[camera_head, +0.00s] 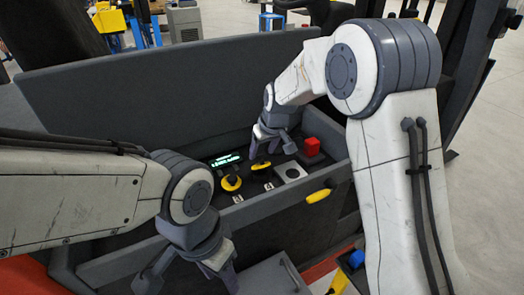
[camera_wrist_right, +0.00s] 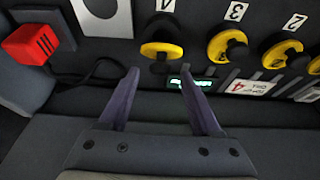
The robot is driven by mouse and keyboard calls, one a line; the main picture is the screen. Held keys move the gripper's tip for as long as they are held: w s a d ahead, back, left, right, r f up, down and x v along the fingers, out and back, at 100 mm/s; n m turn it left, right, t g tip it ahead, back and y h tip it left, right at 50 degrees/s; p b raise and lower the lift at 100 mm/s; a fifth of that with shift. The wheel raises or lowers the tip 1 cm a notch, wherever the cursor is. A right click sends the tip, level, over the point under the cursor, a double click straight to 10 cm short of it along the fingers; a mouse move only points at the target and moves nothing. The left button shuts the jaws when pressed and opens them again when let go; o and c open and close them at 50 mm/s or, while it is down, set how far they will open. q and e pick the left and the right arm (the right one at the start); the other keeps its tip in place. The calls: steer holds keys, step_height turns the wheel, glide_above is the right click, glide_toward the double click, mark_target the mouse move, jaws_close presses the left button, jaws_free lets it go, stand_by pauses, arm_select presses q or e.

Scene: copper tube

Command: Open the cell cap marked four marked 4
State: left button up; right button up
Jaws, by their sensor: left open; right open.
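The cell cap marked 4 (camera_head: 261,165) is a yellow disc with a dark knob, in the panel inside the grey box. It also shows in the right wrist view (camera_wrist_right: 161,50), below the upside-down label 4 (camera_wrist_right: 166,5). My right gripper (camera_head: 272,146) is open and empty, pointing down over the panel close to this cap. In the right wrist view its fingertips (camera_wrist_right: 159,69) are apart, with the cap just beyond them and roughly between them. I cannot tell their height. My left gripper (camera_head: 193,283) is open and empty, low in front of the box's front wall.
Cap 3 (camera_head: 231,183) sits beside cap 4; cap 2 (camera_wrist_right: 284,55) follows in the row. A holed grey plate (camera_head: 291,173) and a red block (camera_head: 311,146) lie right of cap 4. A lit display (camera_head: 224,160) is behind. The box's raised lid (camera_head: 150,90) stands behind.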

steer(key=shift+x, duration=0.9)
jaws_close()
steer(key=shift+w+a+r+g+h+p, duration=0.25)
steer(key=shift+w+g+p, duration=0.5)
steer(key=shift+p, duration=1.3)
steer(key=shift+w+a+g+h+p, duration=0.35)
steer(key=shift+g+p, duration=0.55)
steer(key=shift+p, duration=1.1)
steer(key=shift+w+a+r+g+h+p, duration=0.15)
steer(key=shift+w+g+h+p, duration=0.6)
steer(key=shift+p, duration=1.3)
steer(key=shift+s+y, duration=0.1)
steer(key=shift+y, duration=0.15)
jaws_free()
